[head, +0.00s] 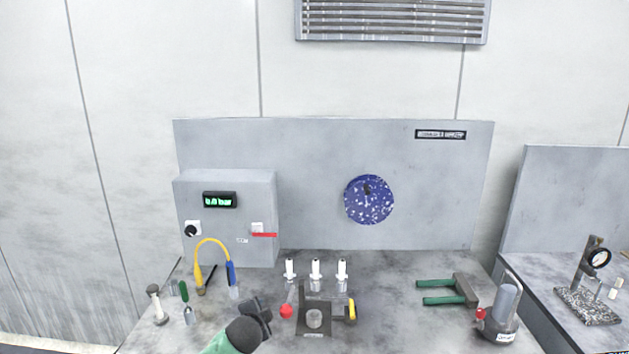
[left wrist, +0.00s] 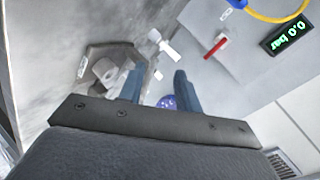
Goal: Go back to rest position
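My left gripper (head: 262,306) is low in the head view, above the front of the grey bench (head: 390,325), left of a small dark stand (head: 314,329). In the left wrist view its two blue-grey fingers (left wrist: 158,84) are spread apart with nothing held between them. The stand also shows in that view (left wrist: 103,68), beyond the fingers. My right gripper is in neither view.
Three white-capped bottles (head: 315,270) stand behind the stand. A control box (head: 225,215) reads 0.0 bar. A yellow hose (head: 210,243) is at left; a green-handled tool (head: 447,290) and grey flask (head: 503,312) are at right. A speckled blue disc (head: 369,200) is on the back panel.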

